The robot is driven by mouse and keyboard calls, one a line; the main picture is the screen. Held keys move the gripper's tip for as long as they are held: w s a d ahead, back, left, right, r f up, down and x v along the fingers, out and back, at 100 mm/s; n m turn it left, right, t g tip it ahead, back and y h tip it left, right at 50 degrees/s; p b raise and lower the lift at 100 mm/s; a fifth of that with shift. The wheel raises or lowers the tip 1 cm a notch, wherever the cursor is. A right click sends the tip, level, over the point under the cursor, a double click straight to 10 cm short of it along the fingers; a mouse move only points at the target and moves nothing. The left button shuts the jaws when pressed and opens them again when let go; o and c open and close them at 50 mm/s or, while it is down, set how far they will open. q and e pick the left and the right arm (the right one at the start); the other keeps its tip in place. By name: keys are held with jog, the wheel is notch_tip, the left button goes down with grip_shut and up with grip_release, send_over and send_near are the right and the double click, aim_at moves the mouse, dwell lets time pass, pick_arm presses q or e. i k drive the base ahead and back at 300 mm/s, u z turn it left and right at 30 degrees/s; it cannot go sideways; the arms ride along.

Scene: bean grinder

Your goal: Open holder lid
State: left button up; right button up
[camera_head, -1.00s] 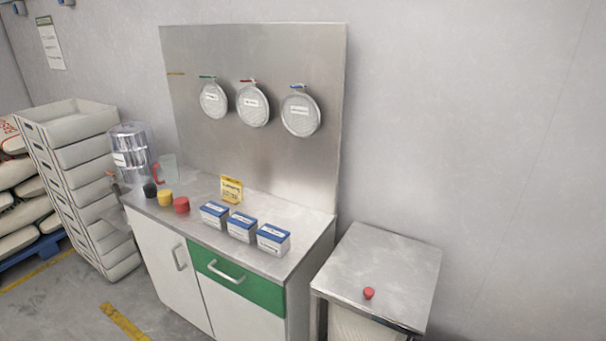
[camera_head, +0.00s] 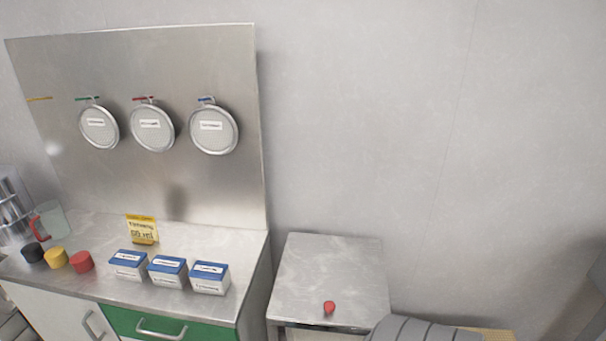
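A metal holder with a flat square lid (camera_head: 325,268) stands to the right of the counter. A small red knob (camera_head: 329,307) sits near the lid's front edge. The lid lies flat and looks shut; the lower part of the holder is cut off by the picture's bottom edge. Neither of my grippers is in view.
The steel counter (camera_head: 205,308) at left bears several blue-and-white boxes, a yellow sign (camera_head: 142,230) and black, yellow and red lids. Round sieves hang on the back panel (camera_head: 150,65). A grey ribbed object (camera_head: 425,331), unclear, is at the bottom right.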

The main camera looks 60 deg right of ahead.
aim_at(328, 279)
jog(key=i, duration=0.4)
jog(key=z, duration=3.2)
